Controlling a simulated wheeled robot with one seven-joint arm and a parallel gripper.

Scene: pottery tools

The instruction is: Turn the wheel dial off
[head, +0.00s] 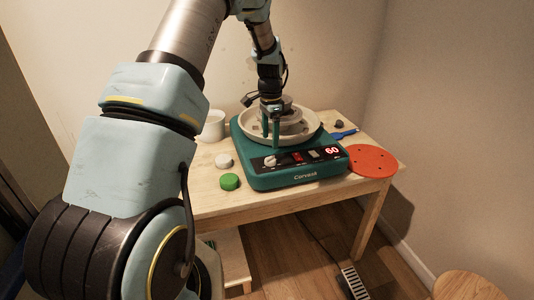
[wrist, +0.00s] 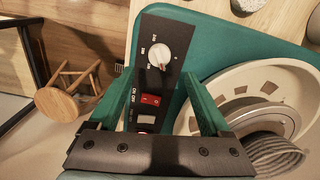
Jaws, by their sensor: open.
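The pottery wheel (head: 285,180) is a teal box with a pale splash pan (head: 247,123) on top, standing on a wooden table. Its black front panel carries the white round dial (head: 270,161), a red switch and a red display reading 60. In the wrist view the dial (wrist: 158,52) sits near the panel's end, with the red switch (wrist: 150,99) beside it. My gripper (head: 271,143) points down over the front of the wheel, just above and behind the dial. In the wrist view its green fingers (wrist: 160,73) are apart, with nothing held; the dial shows beyond their tips.
A green round lid (head: 230,182), a white round piece (head: 224,161) and a white cup (head: 213,125) stand left of the wheel. A red disc (head: 372,161) and a blue-handled tool (head: 345,133) lie right. A wooden stool (wrist: 67,92) shows on the floor.

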